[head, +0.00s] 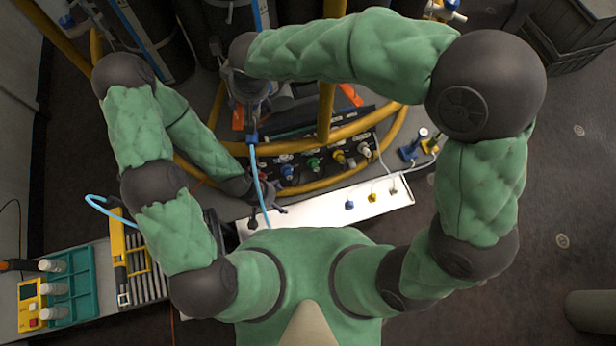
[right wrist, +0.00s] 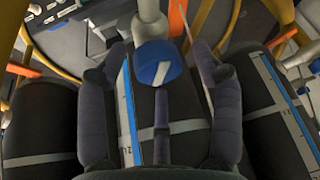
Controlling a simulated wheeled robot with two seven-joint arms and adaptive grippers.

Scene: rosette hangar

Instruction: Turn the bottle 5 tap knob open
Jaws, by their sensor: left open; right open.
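In the right wrist view a blue tap knob (right wrist: 158,64) with a pale bar across it sits on a grey-white stem. The two fingers of my right gripper (right wrist: 165,85) stand apart on either side of it, with visible gaps. I cannot read a bottle number. Dark bottles (right wrist: 265,120) with pale straps and blue-edged scales fill the background. In the head view my right gripper (head: 250,100) points down at the bottle area, and its fingertips are hard to make out. My left gripper (head: 268,208) is open and empty near the white box.
Yellow rails (head: 326,95) curve around the work area. A dark panel (head: 320,160) carries several coloured fittings. A white box (head: 320,213) lies in front of it. A light blue hose (head: 258,180) passes by my left gripper. A teal rack (head: 78,285) stands at left.

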